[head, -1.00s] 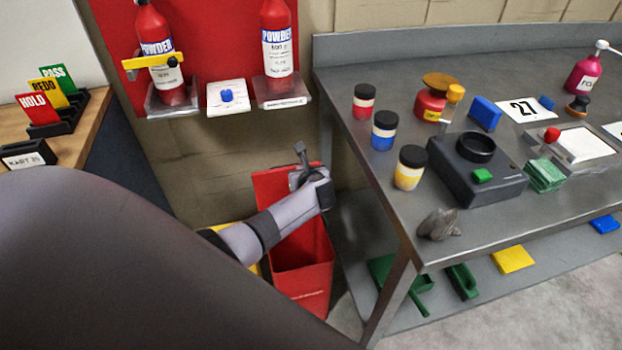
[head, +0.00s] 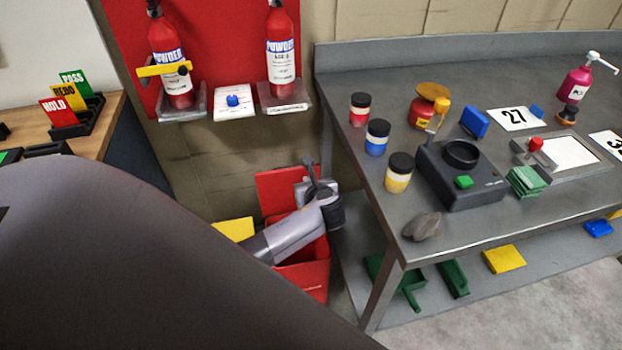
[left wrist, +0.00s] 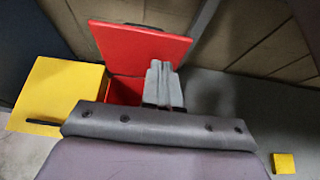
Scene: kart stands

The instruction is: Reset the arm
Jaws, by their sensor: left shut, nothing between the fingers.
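My left arm comes in from the left behind my large grey arm link in the head view. Its gripper (head: 311,168) is shut and empty, pointing up in front of the raised red lid of a red bin (head: 305,275). The left wrist view shows the closed fingers (left wrist: 158,72) over the red bin's opening, near its raised lid (left wrist: 140,45). I cannot tell whether they touch the lid. My right gripper is in neither view.
A grey metal table (head: 450,230) with jars and a black device stands close on the right, above a lower shelf. A yellow bin (head: 236,229) adjoins the red one. Two fire extinguishers (head: 282,45) stand on wall brackets above.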

